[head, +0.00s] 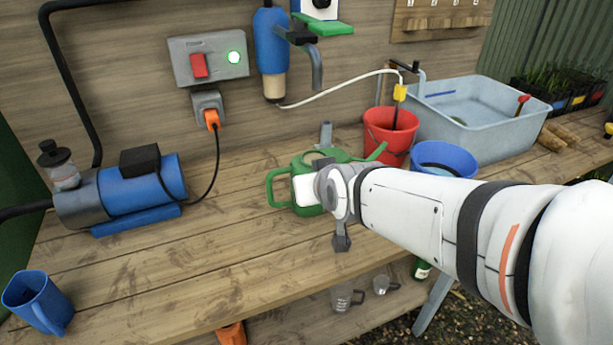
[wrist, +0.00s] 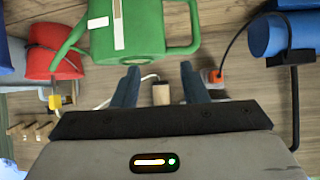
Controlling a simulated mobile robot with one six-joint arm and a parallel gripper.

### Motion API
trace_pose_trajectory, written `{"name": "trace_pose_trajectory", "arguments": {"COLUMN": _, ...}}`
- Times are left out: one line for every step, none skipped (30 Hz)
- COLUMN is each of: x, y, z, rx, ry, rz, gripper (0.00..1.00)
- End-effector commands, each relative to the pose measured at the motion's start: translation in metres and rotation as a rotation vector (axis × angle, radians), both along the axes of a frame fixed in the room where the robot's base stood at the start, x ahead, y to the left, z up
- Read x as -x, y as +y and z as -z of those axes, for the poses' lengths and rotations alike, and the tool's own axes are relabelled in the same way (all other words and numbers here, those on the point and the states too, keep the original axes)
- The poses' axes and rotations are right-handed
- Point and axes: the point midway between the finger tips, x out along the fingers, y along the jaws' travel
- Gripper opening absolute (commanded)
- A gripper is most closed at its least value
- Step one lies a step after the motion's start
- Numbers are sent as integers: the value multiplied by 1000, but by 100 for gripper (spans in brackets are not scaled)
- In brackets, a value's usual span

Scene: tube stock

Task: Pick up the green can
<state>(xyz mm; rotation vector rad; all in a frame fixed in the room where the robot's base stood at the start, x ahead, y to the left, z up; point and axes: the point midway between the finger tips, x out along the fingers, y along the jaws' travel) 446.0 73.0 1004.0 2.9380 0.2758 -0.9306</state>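The green can (head: 283,187) is a watering can on the wooden workbench, with its handle on the left and its spout rising to the right in the head view. A white label shows on its side. In the wrist view the can (wrist: 150,38) fills the top, with its handle on the right. My gripper (wrist: 160,74) has its two fingers apart and empty, with the tips just short of the can. I cannot tell whether they touch it. In the head view my wrist hides most of the gripper and part of the can.
A blue pump (head: 140,190) stands left on the bench (head: 190,260), near a blue jug (head: 38,302). A red bucket (head: 388,138), a blue bucket (head: 445,160) and a grey tub (head: 475,130) stand to the right.

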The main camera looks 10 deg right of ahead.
Motion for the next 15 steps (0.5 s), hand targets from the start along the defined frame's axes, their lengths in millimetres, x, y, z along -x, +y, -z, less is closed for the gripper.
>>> {"name": "trace_pose_trajectory", "arguments": {"x": -9, "y": 9, "z": 31, "rx": -9, "ry": -55, "rz": -13, "gripper": 40}}
{"name": "trace_pose_trajectory", "arguments": {"x": -15, "y": 14, "z": 37, "rx": -18, "ry": -93, "rz": -23, "gripper": 40}}
{"name": "trace_pose_trajectory", "arguments": {"x": -21, "y": 22, "z": 44, "rx": -30, "ry": -142, "rz": -37, "gripper": 40}}
{"name": "trace_pose_trajectory", "arguments": {"x": -26, "y": 27, "z": 49, "rx": -38, "ry": -179, "rz": -44, "gripper": 40}}
{"name": "trace_pose_trajectory", "arguments": {"x": -30, "y": 31, "z": 55, "rx": -45, "ry": -216, "rz": -51, "gripper": 40}}
{"name": "trace_pose_trajectory", "arguments": {"x": -35, "y": 37, "z": 61, "rx": -56, "ry": -264, "rz": -58, "gripper": 40}}
{"name": "trace_pose_trajectory", "arguments": {"x": -38, "y": 42, "z": 65, "rx": -64, "ry": -299, "rz": -64, "gripper": 40}}
{"name": "trace_pose_trajectory", "arguments": {"x": -42, "y": 46, "z": 69, "rx": -70, "ry": -332, "rz": -70, "gripper": 40}}
{"name": "trace_pose_trajectory", "arguments": {"x": -45, "y": 51, "z": 74, "rx": -81, "ry": -375, "rz": -76, "gripper": 40}}
{"name": "trace_pose_trajectory", "arguments": {"x": -47, "y": 55, "z": 76, "rx": -89, "ry": -406, "rz": -80, "gripper": 40}}
{"name": "trace_pose_trajectory", "arguments": {"x": -49, "y": 58, "z": 79, "rx": -96, "ry": -433, "rz": -83, "gripper": 40}}
{"name": "trace_pose_trajectory", "arguments": {"x": -51, "y": 62, "z": 82, "rx": -104, "ry": -468, "rz": -87, "gripper": 40}}
{"name": "trace_pose_trajectory", "arguments": {"x": -51, "y": 65, "z": 83, "rx": -110, "ry": -491, "rz": -91, "gripper": 40}}
{"name": "trace_pose_trajectory", "arguments": {"x": -52, "y": 67, "z": 84, "rx": -115, "ry": -512, "rz": -94, "gripper": 40}}
{"name": "trace_pose_trajectory", "arguments": {"x": -53, "y": 70, "z": 86, "rx": -121, "ry": -536, "rz": -96, "gripper": 40}}
